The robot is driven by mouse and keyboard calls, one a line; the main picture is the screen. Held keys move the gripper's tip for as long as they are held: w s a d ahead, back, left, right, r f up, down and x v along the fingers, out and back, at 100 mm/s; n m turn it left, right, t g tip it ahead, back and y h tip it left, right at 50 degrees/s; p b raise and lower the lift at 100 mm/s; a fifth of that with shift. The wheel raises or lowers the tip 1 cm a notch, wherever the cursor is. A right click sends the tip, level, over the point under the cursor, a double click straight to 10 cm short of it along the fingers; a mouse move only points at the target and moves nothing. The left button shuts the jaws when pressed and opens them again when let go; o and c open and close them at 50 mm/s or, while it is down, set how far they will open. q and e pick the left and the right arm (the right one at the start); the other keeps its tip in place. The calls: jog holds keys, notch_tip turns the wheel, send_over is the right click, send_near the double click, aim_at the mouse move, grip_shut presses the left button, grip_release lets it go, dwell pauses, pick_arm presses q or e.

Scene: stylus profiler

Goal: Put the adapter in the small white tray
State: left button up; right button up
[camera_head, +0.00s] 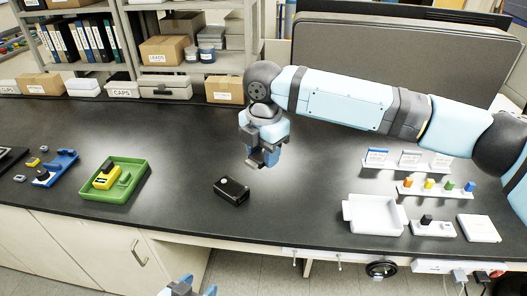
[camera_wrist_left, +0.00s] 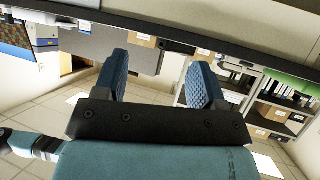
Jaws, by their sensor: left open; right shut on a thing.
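My right gripper (camera_head: 258,164) hangs over the middle of the bench, its arm coming in from the right. It is shut on a small dark thing that is mostly hidden by the fingers; I cannot tell for sure that this is the adapter. A black box (camera_head: 231,191) with a small pale mark on top lies on the bench, below and left of this gripper, apart from it. The small white tray (camera_head: 374,215) is at the front right and looks empty. My left gripper (camera_head: 185,288) is at the bottom edge; in the left wrist view (camera_wrist_left: 160,85) its fingers are apart and empty.
A green tray (camera_head: 137,188) with a yellow device and a blue holder (camera_head: 56,166) are at the left. White racks (camera_head: 405,187) with coloured pieces, a white holder (camera_head: 444,232) with a black block and a white square plate (camera_head: 479,229) are at the right. The centre bench is mostly clear.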

pick_arm(q)
jog(key=s+f+y, duration=0.1)
jog(key=s+f, duration=0.5)
jog(key=shift+s+a+f, duration=0.25)
jog(key=shift+a+f, duration=0.1)
jog(key=shift+a, duration=0.1)
pick_arm(e)
jog(key=s+d+f+m, duration=0.2)
jog(key=d+f+m, duration=0.1)
jog(key=d+m, duration=1.1)
jog(key=s+d+f+m, duration=0.2)
jog(key=d+f+m, duration=0.1)
jog(key=d+m, duration=1.1)
jog(key=shift+s+d, duration=0.15)
jog(key=shift+d, duration=0.25)
pick_arm(q)
jog(key=shift+d+f, duration=0.1)
pick_arm(e)
jog(key=shift+f, duration=0.15)
